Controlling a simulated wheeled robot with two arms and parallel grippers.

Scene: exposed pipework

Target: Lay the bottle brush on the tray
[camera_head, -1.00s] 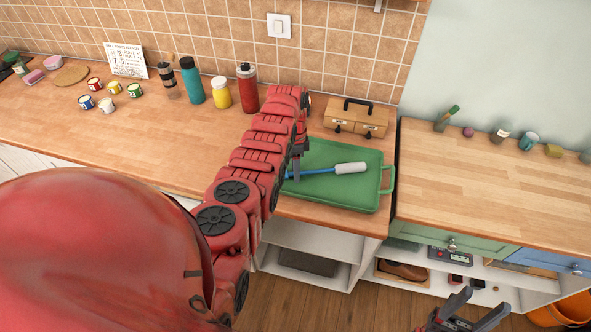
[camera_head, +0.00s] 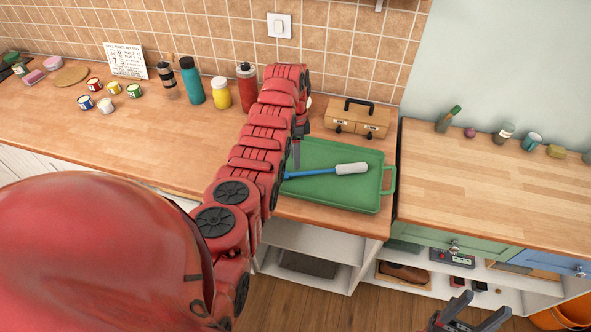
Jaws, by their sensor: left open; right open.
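The bottle brush (camera_head: 350,169) has a blue handle and a white head. It lies across the green tray (camera_head: 345,200), its head toward the right and its handle end hidden at the left by my arm. My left gripper (camera_head: 296,160) is open, at the tray's left part just above the handle in the picture, and mostly hidden behind my own arm. My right gripper (camera_head: 468,312) is open and empty at the bottom edge, low in front of the shelves, partly cut off.
A wooden box with a black handle (camera_head: 357,118) stands behind the tray. A red bottle (camera_head: 247,88), yellow bottle (camera_head: 221,94) and teal bottle (camera_head: 192,80) stand left of my arm. The right-hand worktop (camera_head: 490,180) is mostly clear, with small items along its back.

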